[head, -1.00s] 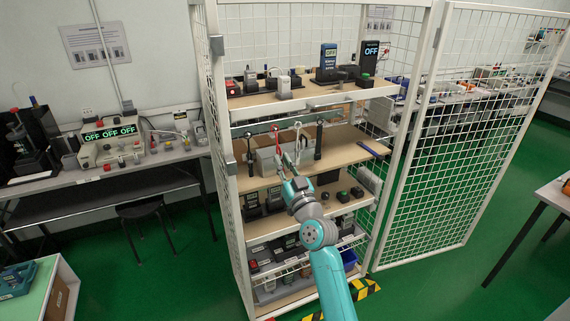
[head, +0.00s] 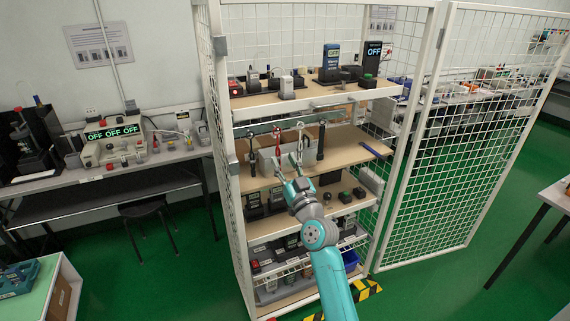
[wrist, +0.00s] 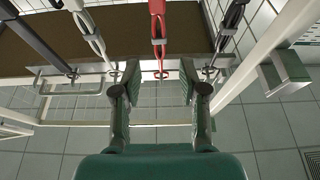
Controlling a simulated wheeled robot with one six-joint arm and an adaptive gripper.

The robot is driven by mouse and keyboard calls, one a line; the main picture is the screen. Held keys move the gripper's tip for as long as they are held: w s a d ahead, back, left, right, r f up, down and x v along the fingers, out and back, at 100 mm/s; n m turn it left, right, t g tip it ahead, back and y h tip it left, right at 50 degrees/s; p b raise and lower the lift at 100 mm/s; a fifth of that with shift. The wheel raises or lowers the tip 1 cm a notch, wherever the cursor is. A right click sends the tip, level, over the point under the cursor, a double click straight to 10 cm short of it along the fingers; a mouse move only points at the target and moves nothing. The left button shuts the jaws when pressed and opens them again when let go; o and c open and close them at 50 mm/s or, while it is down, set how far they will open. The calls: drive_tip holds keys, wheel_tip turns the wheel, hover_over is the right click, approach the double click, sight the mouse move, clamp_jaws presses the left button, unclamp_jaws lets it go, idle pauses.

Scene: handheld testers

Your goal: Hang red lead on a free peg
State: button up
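The red lead (head: 276,143) hangs from a rail (head: 268,128) in the cage's shelf opening, between a black lead (head: 251,153) and a white lead (head: 300,143). Another black lead (head: 320,142) hangs at the right. My gripper (head: 287,166) is open and empty, just below and in front of the red lead. In the wrist view the red lead (wrist: 158,28) is centred beyond and between my fingertips (wrist: 158,72), its end at the metal rail; the fingers do not close on it. I cannot clearly make out a free peg.
Shelves above (head: 310,97) and below the rail carry several testers. The white mesh side wall (head: 218,130) and open mesh door (head: 460,140) flank the opening.

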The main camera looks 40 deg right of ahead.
drive_tip(key=v, duration=1.2)
idle(0.3)
drive_tip(key=s+a+f+g+y, duration=0.2)
drive_tip(key=s+a+f+g, duration=0.2)
drive_tip(key=s+a+f, duration=1.1)
drive_tip(key=s+a+n+g+y, duration=0.1)
drive_tip(key=s+a, duration=0.3)
drive_tip(key=s, duration=0.8)
drive_tip(key=s+a+n+g+y, duration=0.1)
drive_tip(key=s+a+n+y, duration=0.1)
drive_tip(key=s, duration=1.1)
drive_tip(key=a+y, duration=0.1)
drive_tip(key=a, duration=0.1)
drive_tip(key=shift+a+g, duration=0.3)
drive_tip(key=shift+a, duration=0.05)
